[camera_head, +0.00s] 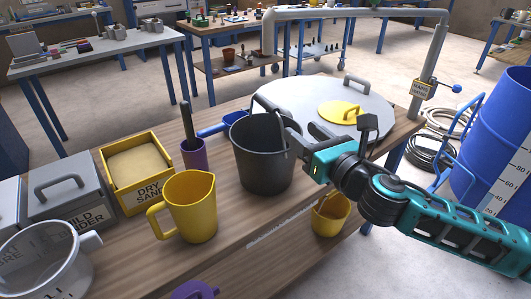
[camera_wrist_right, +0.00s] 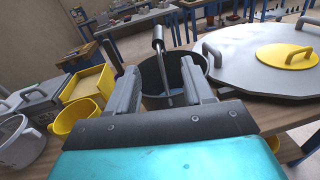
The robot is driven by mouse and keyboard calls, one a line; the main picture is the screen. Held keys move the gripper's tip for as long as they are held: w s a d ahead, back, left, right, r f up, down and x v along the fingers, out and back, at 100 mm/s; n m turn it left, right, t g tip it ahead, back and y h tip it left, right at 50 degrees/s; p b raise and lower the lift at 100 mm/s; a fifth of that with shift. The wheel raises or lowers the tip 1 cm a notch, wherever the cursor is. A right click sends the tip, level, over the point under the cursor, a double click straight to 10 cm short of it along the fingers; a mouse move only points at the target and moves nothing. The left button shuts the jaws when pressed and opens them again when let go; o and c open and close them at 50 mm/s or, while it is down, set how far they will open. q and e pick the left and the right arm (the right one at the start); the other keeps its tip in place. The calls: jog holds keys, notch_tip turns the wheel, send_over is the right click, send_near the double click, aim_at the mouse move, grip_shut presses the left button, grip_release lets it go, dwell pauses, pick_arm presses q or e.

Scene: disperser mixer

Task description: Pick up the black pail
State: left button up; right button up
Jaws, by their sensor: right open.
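The black pail (camera_head: 262,160) stands upright on the wooden table in the head view, with its grey handle raised over the rim. In the right wrist view the pail (camera_wrist_right: 158,78) shows beyond and between my fingers. My right gripper (camera_head: 303,138) is open at the pail's right side, close to its rim and handle. In the wrist view its two fingers (camera_wrist_right: 160,92) are spread apart, with the handle seen between them. I cannot tell whether a finger touches the pail. My left gripper is not in view.
A grey round lid with a yellow cover (camera_head: 340,112) lies behind the pail. A yellow jug (camera_head: 190,207), a purple cup (camera_head: 194,154) and a yellow dry sand box (camera_head: 135,170) stand to its left. A small yellow pail (camera_head: 331,215) sits lower, in front. A blue drum (camera_head: 497,140) stands right.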

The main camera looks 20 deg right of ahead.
aim_at(271, 104)
jog(key=shift+n, duration=0.3)
jog(key=x, duration=0.7)
jog(key=shift+d+r, duration=0.1)
jog(key=shift+r, duration=0.25)
jog(key=shift+a+x, duration=0.15)
jog(key=shift+x, duration=1.35)
jog(key=shift+a+x, duration=0.1)
jog(key=shift+x, duration=1.4)
jog(key=shift+s+f, duration=0.1)
jog(key=shift+f, duration=0.05)
grip_shut()
jog(key=shift+r, duration=0.2)
